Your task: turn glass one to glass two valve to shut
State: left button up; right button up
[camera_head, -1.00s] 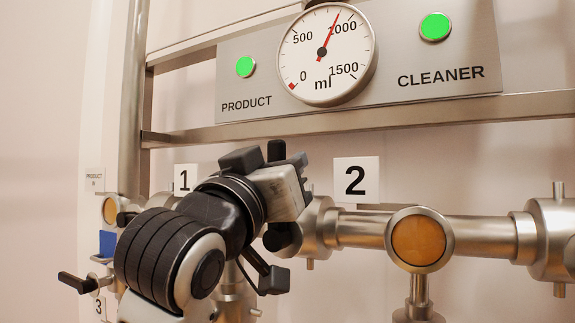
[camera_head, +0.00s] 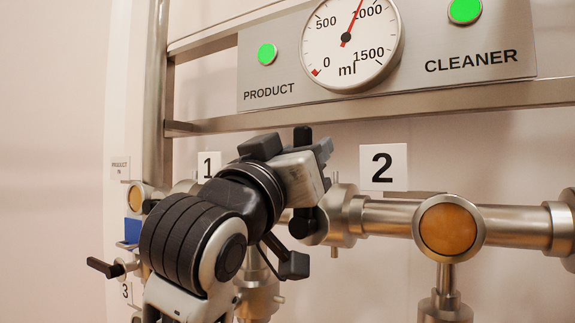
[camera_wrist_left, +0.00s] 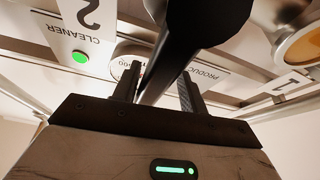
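The valve between glass one and glass two has a steel body (camera_head: 343,214) on the pipe left of glass two. Its black handle (camera_head: 303,222) appears upright, with ends showing above and below my left gripper (camera_head: 318,165), which hides its middle. In the left wrist view the dark handle (camera_wrist_left: 205,25) looms close, in front of and between the two spread fingers (camera_wrist_left: 157,85). The fingers look apart, and I see no clear grip on it. Glass two (camera_head: 448,228) is round and amber under label 2. My right gripper is not in view.
A panel above carries a gauge (camera_head: 350,42) reading a little under 1000 ml and two green lights (camera_head: 267,54). A steel rail (camera_head: 400,102) runs below it. Another black handle (camera_head: 104,268) sticks out at lower left, near a blue part (camera_head: 133,230).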

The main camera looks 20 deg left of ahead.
pick_arm(q)
jog(key=b+v, duration=1)
jog(key=v, duration=0.5)
jog(key=shift+s+a+f+b, duration=0.15)
jog(key=shift+s+f+b, duration=0.1)
jog(key=shift+s+b, duration=0.1)
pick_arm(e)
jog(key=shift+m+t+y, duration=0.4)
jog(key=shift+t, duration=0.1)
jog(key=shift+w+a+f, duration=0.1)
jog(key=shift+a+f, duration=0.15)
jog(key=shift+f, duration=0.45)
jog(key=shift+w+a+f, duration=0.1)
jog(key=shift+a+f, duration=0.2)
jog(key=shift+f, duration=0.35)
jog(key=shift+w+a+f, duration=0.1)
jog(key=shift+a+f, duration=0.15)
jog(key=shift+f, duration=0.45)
